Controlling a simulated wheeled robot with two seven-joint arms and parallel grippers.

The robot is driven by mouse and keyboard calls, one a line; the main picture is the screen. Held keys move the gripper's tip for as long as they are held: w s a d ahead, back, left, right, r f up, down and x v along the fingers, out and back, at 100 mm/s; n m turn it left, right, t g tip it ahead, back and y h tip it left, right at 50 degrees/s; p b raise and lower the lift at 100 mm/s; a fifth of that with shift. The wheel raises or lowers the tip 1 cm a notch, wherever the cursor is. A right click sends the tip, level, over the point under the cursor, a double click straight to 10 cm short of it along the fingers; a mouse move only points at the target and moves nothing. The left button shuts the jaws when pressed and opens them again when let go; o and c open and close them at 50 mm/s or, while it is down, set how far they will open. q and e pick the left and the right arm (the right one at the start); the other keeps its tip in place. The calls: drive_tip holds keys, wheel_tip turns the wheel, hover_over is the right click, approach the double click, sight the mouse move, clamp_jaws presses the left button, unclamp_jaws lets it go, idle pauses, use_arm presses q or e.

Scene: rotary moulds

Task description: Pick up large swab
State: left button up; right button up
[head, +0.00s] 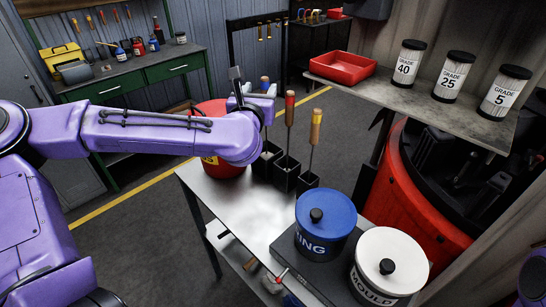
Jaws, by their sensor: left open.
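Three upright swabs stand in a row of black holders (286,176) on the metal table. One has a red-topped handle (290,100), and one at the right has an orange handle (315,124). The farthest swab (264,83) is partly hidden behind my left gripper. I cannot tell from their handles which one is the large swab; their heads are hidden in the holders. My left gripper (256,90) is open beside the farthest swab, left of the red-topped one. Whether its fingers straddle that handle is unclear. My right gripper is out of view.
A red bucket (218,172) stands behind my left wrist. A blue-lidded pot (326,220) and a white-lidded pot (388,262) stand at the table's front right. A shelf (420,103) with a red tray (342,68) and grade canisters overhangs at right. Bare tabletop (240,207) lies left of the pots.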

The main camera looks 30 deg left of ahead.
sight(266, 92)
use_arm(q)
wheel_tip(266, 92, down, 5)
drive_tip(key=b, duration=0.4)
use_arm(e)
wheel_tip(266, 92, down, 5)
use_arm(q)
drive_tip(key=p+x, duration=0.1)
drive_tip(key=x, duration=0.2)
drive_tip(key=p+x, duration=0.2)
drive_tip(key=x, duration=0.1)
drive_tip(key=p+x, duration=0.2)
drive_tip(key=x, duration=0.1)
drive_tip(key=shift+w+a+r, duration=0.2)
drive_tip(key=shift+a+r, duration=0.05)
drive_tip(key=shift+r, duration=0.05)
drive_tip(key=shift+w+a+f, duration=0.1)
drive_tip(key=shift+w+f, duration=0.1)
drive_tip(key=shift+w, duration=0.15)
clamp_jaws()
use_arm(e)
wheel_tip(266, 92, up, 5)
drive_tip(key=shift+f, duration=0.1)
